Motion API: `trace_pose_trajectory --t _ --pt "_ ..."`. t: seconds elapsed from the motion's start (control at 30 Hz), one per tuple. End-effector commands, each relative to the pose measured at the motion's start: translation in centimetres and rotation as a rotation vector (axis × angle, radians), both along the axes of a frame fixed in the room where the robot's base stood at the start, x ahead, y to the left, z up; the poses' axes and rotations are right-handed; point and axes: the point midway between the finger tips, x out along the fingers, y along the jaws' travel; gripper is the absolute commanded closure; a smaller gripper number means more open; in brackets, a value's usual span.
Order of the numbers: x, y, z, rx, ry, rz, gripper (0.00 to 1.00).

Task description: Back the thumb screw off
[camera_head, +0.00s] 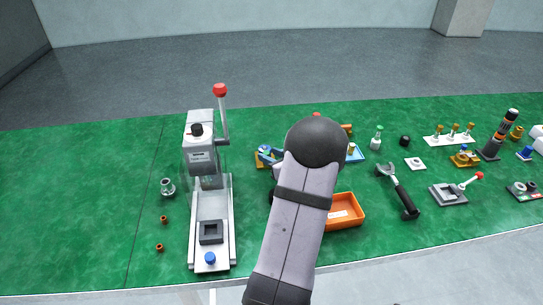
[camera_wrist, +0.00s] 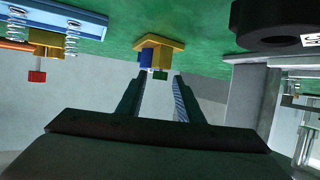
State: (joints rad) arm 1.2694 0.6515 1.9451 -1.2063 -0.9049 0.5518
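I cannot tell for sure which part is the thumb screw. In the wrist view a brass-yellow block (camera_wrist: 165,43) with a blue part (camera_wrist: 146,56) and a small green end stands just beyond my fingertips. My gripper (camera_wrist: 160,75) is open, with two dark fingers apart and nothing seen between them. In the head view my arm hides the gripper. A blue knob (camera_head: 210,258) sits at the front of the press base.
The lever press (camera_head: 203,155) stands left on the green mat (camera_head: 90,200). An orange bin (camera_head: 347,212), a portafilter (camera_head: 400,190) and a small lever fixture (camera_head: 448,193) lie to the right. A dark round part (camera_wrist: 280,25) is near the gripper's right. The mat's left end is mostly clear.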

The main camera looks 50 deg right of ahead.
Motion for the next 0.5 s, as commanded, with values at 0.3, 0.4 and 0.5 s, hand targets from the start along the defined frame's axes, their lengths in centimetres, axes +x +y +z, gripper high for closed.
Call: trace_pose_trajectory --t 0.3,0.4,0.5 --pt "-0.02 0.00 0.06 0.000 0.000 0.003 1.00" --pt "-0.04 -0.03 0.13 0.000 0.000 0.014 1.00" --pt "-0.10 -0.15 0.27 0.001 0.000 0.036 1.00"
